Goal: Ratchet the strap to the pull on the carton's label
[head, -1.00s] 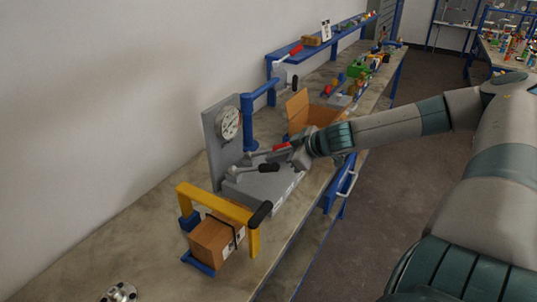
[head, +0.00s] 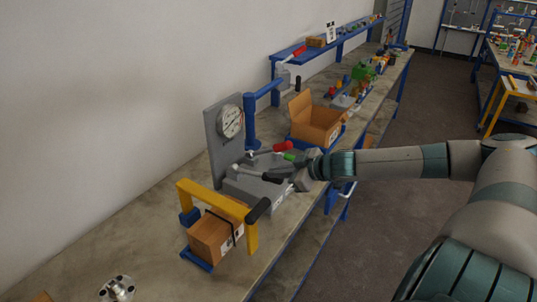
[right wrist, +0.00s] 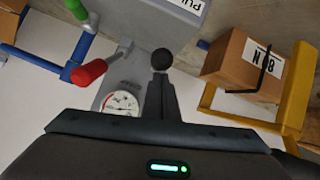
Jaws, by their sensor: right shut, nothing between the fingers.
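The brown carton (head: 210,240) sits under a yellow frame (head: 220,203), with a black strap around it. In the right wrist view the carton (right wrist: 230,62) shows a white label (right wrist: 262,60) with an upside-down "N" and a figure, partly crossed by the strap. The grey unit (head: 245,188) has a round gauge (head: 231,122) and a lever with a black grip (head: 272,177). My right gripper (head: 292,181) is shut and empty, close to that grip's end. The black end (right wrist: 161,60) lies just beyond the fingertips; contact is unclear. My left gripper is out of view.
A red grip (head: 283,146) and a green part (head: 289,157) stand close above my right gripper. A blue post (head: 251,125) rises behind. An open box (head: 316,125) stands further along the bench. A metal flange (head: 117,289) lies at the near end.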

